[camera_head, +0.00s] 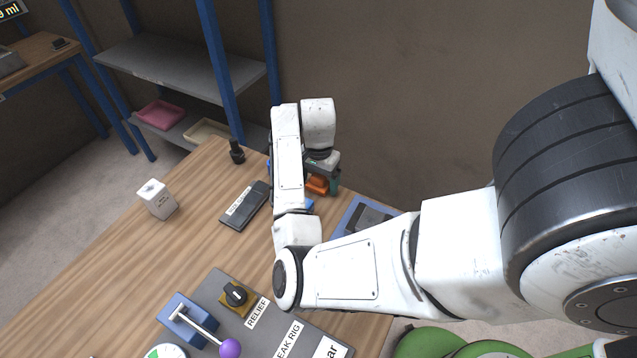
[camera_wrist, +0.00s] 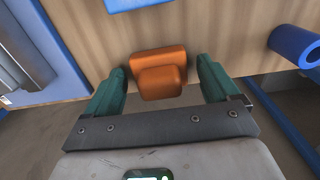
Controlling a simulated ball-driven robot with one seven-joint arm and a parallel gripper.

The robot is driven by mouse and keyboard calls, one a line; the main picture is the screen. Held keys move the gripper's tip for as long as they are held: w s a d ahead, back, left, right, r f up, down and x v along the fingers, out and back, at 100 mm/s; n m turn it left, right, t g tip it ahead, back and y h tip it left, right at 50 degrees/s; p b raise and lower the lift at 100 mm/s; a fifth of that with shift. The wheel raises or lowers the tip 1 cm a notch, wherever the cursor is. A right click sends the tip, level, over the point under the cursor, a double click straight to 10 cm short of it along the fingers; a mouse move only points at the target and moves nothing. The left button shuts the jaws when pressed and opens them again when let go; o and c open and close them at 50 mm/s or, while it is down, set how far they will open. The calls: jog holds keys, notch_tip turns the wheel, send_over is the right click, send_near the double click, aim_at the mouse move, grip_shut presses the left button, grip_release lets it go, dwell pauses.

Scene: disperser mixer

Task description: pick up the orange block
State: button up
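The orange block (camera_wrist: 162,72) lies on the wooden table (camera_wrist: 215,52) in the wrist view, between the two green fingertips of my gripper (camera_wrist: 160,88). A gap shows on each side of the block, so the gripper is open around or just above it; the exact height is hard to tell. In the head view the orange block (camera_head: 318,185) shows small beside my gripper (camera_head: 325,178), partly hidden by my arm.
A blue tray (camera_head: 352,208) with a dark item is to the right. A dark labelled case (camera_head: 245,205), a white box (camera_head: 157,198) and a black bottle-like item (camera_head: 236,152) stand left. A lever rig (camera_head: 215,300) is in front. A blue cylinder (camera_wrist: 295,45) lies near the block.

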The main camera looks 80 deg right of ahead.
jog(key=c, duration=1)
jog(key=shift+c, duration=0.2)
jog(key=shift+r, duration=0.2)
jog(key=shift+r+b, duration=0.3)
jog(key=shift+r, duration=0.3)
jog(key=s+a+r+p, duration=0.3)
jog(key=s+a+r, duration=0.5)
jog(key=s+r, duration=0.3)
jog(key=shift+s+a+r, duration=0.15)
jog(key=shift+s+r, duration=0.05)
jog(key=shift+r, duration=0.05)
